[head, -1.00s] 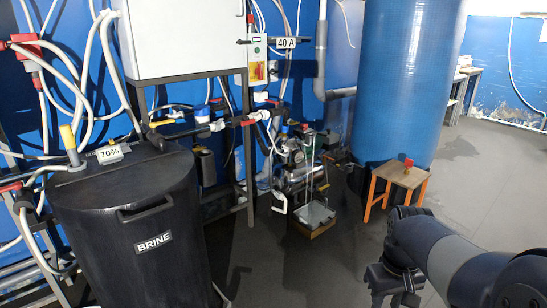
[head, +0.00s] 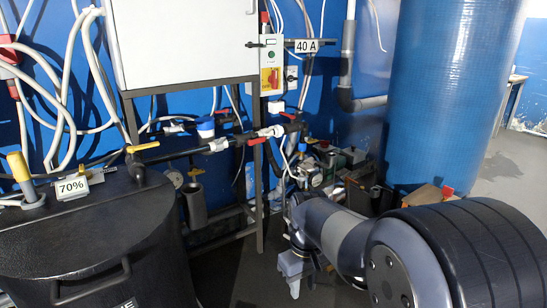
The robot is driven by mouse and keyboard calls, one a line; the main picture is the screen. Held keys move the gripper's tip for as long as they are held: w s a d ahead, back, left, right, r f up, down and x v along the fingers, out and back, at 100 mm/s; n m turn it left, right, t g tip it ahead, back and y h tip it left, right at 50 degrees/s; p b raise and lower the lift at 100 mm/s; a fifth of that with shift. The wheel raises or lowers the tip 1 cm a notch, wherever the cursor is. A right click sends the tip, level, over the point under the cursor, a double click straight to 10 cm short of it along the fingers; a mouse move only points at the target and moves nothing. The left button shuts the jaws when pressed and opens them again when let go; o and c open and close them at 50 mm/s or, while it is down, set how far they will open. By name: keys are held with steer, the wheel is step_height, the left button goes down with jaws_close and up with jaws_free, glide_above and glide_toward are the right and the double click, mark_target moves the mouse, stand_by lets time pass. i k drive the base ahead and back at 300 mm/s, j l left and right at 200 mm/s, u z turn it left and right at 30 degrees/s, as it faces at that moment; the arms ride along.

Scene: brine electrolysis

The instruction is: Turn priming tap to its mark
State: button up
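Which tap is the priming tap I cannot tell for sure. A yellow lever (head: 142,147) sits on the pipework above the brine tank. A red lever (head: 258,140) and another red lever (head: 288,115) sit on the pipe run to its right. No mark beside any of these levers can be made out. My gripper (head: 294,280) hangs low in front of the pump area, pointing down, below and right of the levers and apart from them. It is partly hidden by its own arm and small, so its fingers' opening is unclear.
A white cabinet (head: 180,45) is above the pipes, beside a 40 A label (head: 306,46). A blue column (head: 445,95) stands at right.

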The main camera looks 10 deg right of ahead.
mark_target(302, 172)
steer(key=i+l, duration=0.35)
steer(key=i, duration=0.25)
steer(key=i+l+u, duration=0.1)
steer(key=i+l, duration=0.2)
steer(key=i, duration=0.35)
steer(key=i+l, duration=0.4)
steer(key=i, duration=0.2)
steer(key=i+l+u, duration=0.1)
steer(key=i+l, duration=0.3)
steer(key=i, duration=0.2)
